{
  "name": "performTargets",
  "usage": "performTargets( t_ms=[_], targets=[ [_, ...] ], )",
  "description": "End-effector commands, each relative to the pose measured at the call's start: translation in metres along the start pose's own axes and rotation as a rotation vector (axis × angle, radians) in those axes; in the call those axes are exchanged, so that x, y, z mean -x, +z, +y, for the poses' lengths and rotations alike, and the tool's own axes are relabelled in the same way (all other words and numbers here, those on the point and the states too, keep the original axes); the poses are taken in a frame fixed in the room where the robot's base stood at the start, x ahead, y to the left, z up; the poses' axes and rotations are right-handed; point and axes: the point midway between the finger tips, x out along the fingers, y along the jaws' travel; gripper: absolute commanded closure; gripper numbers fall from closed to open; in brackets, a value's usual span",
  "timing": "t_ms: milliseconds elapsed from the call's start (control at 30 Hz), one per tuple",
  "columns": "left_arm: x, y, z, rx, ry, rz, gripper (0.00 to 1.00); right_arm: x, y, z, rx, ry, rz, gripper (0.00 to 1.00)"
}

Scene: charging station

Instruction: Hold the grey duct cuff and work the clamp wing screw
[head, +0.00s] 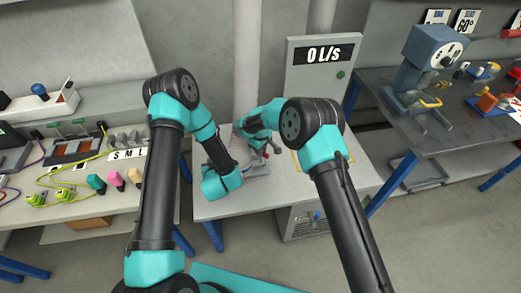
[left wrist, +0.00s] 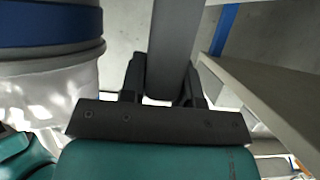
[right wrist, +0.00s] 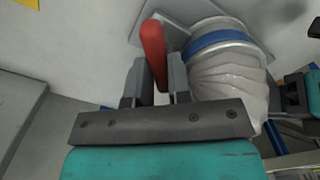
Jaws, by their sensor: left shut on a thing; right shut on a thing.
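The grey duct cuff (left wrist: 50,54) sits at the upper left of the left wrist view, beside a blue band (left wrist: 45,22) and above pale, wrinkled duct. My left gripper (left wrist: 165,85) is shut on an upright grey bar (left wrist: 170,45), which looks like the cuff's handle; its join to the cuff is not seen. My right gripper (right wrist: 157,80) is shut around a red handle (right wrist: 153,42), apparently the clamp's wing screw, just left of the blue band (right wrist: 218,40). The head view shows my right gripper (head: 264,146) at the duct; my left fingers are hidden there.
A grey panel (head: 318,80) reading "0 L/s" with a green button stands behind the white table (head: 225,207). A left bench (head: 110,205) holds cables and coloured plugs. A blue-framed right bench (head: 440,150) carries a dial machine (head: 428,55).

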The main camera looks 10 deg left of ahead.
Motion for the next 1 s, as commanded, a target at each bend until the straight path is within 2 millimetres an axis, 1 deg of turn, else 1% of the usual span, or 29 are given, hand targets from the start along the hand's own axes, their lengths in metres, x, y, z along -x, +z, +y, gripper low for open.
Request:
performTargets(
  t_ms=[233,467,1000],
  targets=[
    [-0.0002,-0.0003,0.0002,0.0,0.0,0.001,1.0,0.0001,-0.0002,-0.0001,-0.046,0.0,0.0,1.0],
    [-0.0002,-0.0003,0.0003,0.0,0.001,0.001,1.0,-0.0001,-0.0002,0.0006,-0.166,0.001,-0.001,1.0],
    [-0.0001,-0.0003,0.0004,0.0,0.001,0.001,1.0,-0.0002,0.0007,0.0027,-0.616,0.001,-0.001,1.0]
  ],
)
